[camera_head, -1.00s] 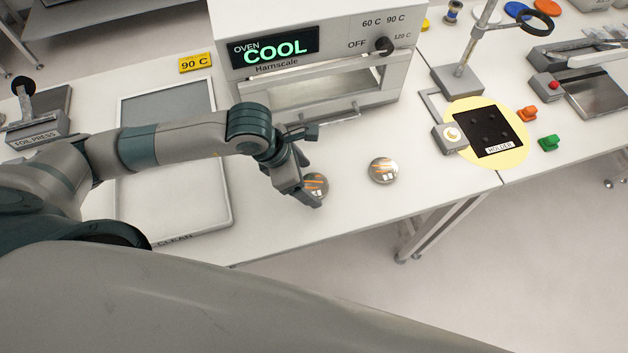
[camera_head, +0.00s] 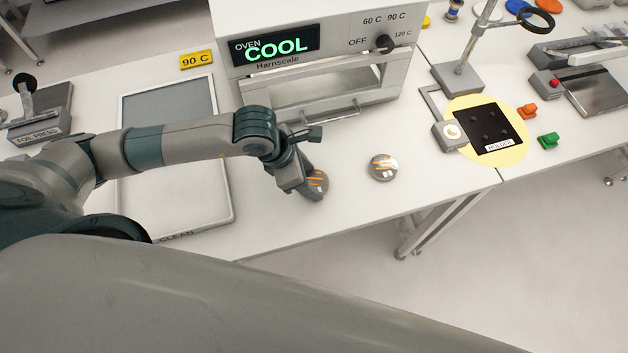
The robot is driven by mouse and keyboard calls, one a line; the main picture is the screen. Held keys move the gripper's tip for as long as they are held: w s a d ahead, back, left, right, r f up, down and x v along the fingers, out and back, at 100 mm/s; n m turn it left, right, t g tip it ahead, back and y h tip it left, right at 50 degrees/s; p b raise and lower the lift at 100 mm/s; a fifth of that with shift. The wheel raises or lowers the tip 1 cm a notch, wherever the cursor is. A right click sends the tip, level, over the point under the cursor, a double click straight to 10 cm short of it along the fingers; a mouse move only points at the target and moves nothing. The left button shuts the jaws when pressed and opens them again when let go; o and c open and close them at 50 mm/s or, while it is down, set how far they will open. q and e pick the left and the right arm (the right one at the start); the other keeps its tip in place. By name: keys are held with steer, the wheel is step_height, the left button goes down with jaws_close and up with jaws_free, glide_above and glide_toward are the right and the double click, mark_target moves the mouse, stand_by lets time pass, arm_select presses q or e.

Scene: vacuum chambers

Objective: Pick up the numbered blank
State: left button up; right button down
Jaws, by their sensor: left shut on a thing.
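My left gripper (camera_head: 307,191) is in front of the oven, low over the white bench near its front edge. It is shut on a round metallic blank (camera_head: 319,182) with orange reflections. The fingers hide the blank's left part, and I cannot tell whether it is clear of the bench. A second, similar round blank (camera_head: 383,167) lies flat on the bench to the right, apart from the gripper. I cannot read a number on either blank. My right gripper is not in view.
The oven (camera_head: 240,85), showing "COOL", stands behind the gripper. A grey clean tray (camera_head: 225,190) lies left, under my arm, with the foil press (camera_head: 40,125) beyond. The black holder (camera_head: 487,130) on a yellow disc is at right. The bench's front edge is close.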

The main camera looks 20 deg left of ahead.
mark_target(310, 171)
arm_select(q)
steer(key=shift+r, duration=0.2)
steer(key=shift+w+r+b, duration=0.1)
steer(key=shift+r+b, duration=0.35)
steer(key=shift+r, duration=0.05)
step_height(310, 171, up, 2)
steer(key=shift+d+r+b, duration=0.1)
steer(key=shift+b, duration=0.6)
steer(key=s+d+r, duration=0.5)
steer(key=d+r, duration=0.2)
steer(key=d, duration=0.3)
steer(key=shift+s+d+r, duration=0.15)
steer(key=shift+s+r, duration=0.1)
steer(key=shift+r, duration=0.05)
steer(key=shift+w, duration=0.1)
